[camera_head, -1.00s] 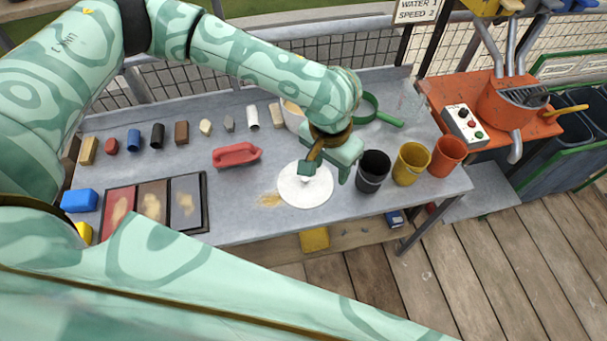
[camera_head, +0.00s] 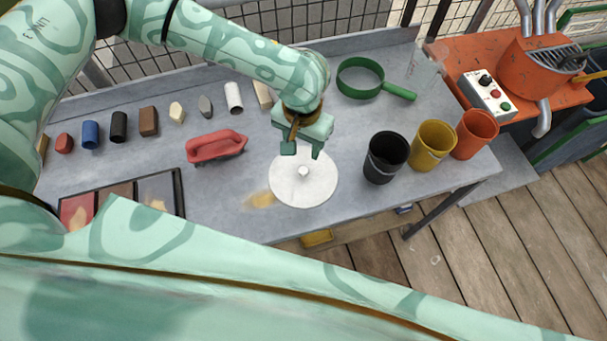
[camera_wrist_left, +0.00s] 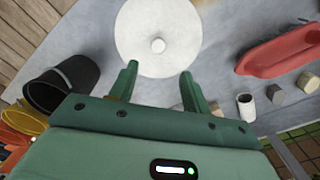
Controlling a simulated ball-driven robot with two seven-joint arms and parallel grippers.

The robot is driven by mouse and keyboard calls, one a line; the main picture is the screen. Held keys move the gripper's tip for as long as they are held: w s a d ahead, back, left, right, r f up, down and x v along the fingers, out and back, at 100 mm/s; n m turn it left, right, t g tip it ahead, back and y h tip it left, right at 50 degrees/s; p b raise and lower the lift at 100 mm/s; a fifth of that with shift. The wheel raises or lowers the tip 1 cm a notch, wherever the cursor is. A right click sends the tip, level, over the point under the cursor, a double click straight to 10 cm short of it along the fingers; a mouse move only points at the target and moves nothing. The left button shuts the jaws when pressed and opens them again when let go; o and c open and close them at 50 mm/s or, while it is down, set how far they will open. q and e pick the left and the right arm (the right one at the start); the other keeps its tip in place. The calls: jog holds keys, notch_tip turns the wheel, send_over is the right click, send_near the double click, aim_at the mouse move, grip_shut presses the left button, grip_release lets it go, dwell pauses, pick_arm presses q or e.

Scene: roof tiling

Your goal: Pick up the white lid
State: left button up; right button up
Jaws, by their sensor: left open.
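The white lid (camera_head: 290,188) is a round flat disc with a small knob (camera_head: 303,171) in its middle. It lies on the grey table near the front edge. My left gripper (camera_head: 302,152) is open and empty, just behind the knob in the head view and apart from it. In the left wrist view the lid (camera_wrist_left: 140,35) lies ahead of my open left fingertips (camera_wrist_left: 160,72), with its knob (camera_wrist_left: 158,45) roughly in line with the gap between them. My right gripper is not in view.
Black (camera_head: 384,160), yellow (camera_head: 432,146) and orange (camera_head: 474,135) buckets stand right of the lid. A red float-like tool (camera_head: 215,145) lies left of it. A green sieve (camera_head: 360,92) lies behind. Several small blocks line the back of the grey table (camera_head: 225,215).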

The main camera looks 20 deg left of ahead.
pick_arm(q)
jog(key=b, duration=0.1)
send_over(303, 170)
jog(key=f, duration=0.5)
jog(key=shift+w+a, duration=0.2)
jog(key=shift+w, duration=0.15)
jog(key=shift+f, duration=0.15)
jog(key=shift+s+d+f, duration=0.1)
jog(key=shift+f, duration=0.15)
jog(key=f+b, duration=0.1)
jog(key=f, duration=0.1)
jog(key=f+b, duration=0.1)
jog(key=f, duration=0.1)
jog(key=shift+s+d+f+b, duration=0.15)
jog(key=shift+s+f+b, duration=0.05)
jog(key=shift+f+b, duration=0.2)
jog(key=shift+r, duration=0.15)
grip_shut()
